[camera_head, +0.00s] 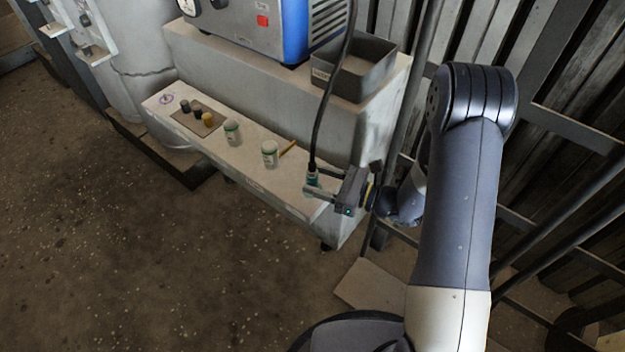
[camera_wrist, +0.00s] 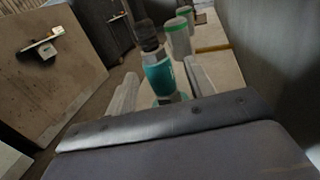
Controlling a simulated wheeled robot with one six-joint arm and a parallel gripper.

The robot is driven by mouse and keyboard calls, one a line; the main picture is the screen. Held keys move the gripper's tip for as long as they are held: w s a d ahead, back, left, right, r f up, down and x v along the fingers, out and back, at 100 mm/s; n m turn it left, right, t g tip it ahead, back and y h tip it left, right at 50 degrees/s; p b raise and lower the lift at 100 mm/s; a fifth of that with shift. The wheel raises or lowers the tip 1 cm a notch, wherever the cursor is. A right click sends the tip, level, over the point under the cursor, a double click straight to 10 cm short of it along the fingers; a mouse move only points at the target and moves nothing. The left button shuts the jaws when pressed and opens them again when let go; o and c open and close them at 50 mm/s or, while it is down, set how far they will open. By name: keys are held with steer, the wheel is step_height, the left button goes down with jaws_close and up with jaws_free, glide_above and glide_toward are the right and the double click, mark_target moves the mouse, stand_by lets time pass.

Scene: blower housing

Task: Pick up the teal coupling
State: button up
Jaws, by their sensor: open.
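The teal coupling (camera_head: 312,179) hangs at the lower end of a black hose (camera_head: 319,115), at the right end of the white ledge. In the wrist view the coupling (camera_wrist: 159,76) is a teal cylinder with a white band, with the dark hose end above it. My gripper (camera_head: 316,183) reaches in from the right at the coupling's height. Its two pale fingers are apart, one on each side of the coupling in the wrist view. Whether either finger touches it, I cannot tell. The coupling's lower end is partly hidden by the gripper.
A blue machine (camera_head: 262,25) and grey bin (camera_head: 357,75) stand above. Metal bars stand at right.

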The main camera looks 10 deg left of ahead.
steer(key=shift+x, duration=1)
steer(key=shift+c, duration=0.5)
jaws_close()
